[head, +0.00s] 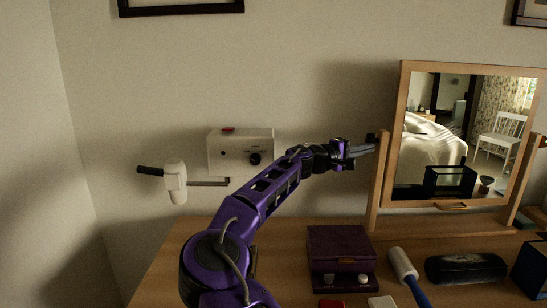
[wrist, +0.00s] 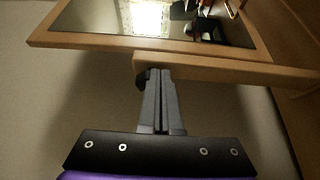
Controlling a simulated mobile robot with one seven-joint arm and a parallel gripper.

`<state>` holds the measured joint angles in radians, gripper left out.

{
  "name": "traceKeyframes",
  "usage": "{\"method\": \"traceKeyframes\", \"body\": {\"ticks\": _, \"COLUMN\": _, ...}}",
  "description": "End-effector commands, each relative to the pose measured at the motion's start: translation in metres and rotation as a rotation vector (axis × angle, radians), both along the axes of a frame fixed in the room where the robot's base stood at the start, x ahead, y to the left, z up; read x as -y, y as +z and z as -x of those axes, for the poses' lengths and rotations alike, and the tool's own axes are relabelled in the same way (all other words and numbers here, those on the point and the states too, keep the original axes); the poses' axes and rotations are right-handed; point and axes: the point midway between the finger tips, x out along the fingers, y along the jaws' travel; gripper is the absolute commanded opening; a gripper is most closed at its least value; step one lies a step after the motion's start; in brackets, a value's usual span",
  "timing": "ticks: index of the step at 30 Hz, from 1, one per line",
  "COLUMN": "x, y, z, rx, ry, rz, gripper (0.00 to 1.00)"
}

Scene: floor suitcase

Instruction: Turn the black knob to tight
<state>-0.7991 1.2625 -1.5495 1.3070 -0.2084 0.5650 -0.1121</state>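A black knob (head: 370,138) sits on the outer side of the mirror stand's left wooden post (head: 378,185). The wooden-framed mirror (head: 403,110) hangs between the stand's posts. My gripper (head: 370,148) reaches from the left, its fingertips at the post just below the knob. In the wrist view, the fingers (wrist: 158,72) lie together with only a thin line between them, and nothing shows held. The knob (wrist: 141,78) shows just left of the fingertips, partly hidden by them; I cannot tell whether they touch. Any tight marking is not visible.
A white wall box (head: 225,150) with a dark dial and a hair dryer (head: 175,180) are behind my arm. On the wooden dresser (head: 170,270) stand a purple box (head: 340,245), a lint roller (head: 402,265) and a black case (head: 466,268).

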Motion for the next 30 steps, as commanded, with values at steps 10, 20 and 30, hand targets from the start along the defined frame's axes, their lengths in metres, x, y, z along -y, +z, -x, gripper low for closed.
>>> {"method": "traceKeyframes", "body": {"ticks": 10, "x": -0.001, "y": -0.004, "z": 0.005, "rx": 0.0, "ry": 0.004, "rz": 0.0, "gripper": 0.0}}
{"method": "traceKeyframes", "body": {"ticks": 20, "x": -0.022, "y": -0.002, "z": 0.006, "rx": 0.0, "ry": 0.005, "rz": 0.001, "gripper": 0.0}}
{"method": "traceKeyframes", "body": {"ticks": 30, "x": -0.057, "y": -0.002, "z": 0.007, "rx": -0.001, "ry": 0.003, "rz": 0.0, "gripper": 0.0}}
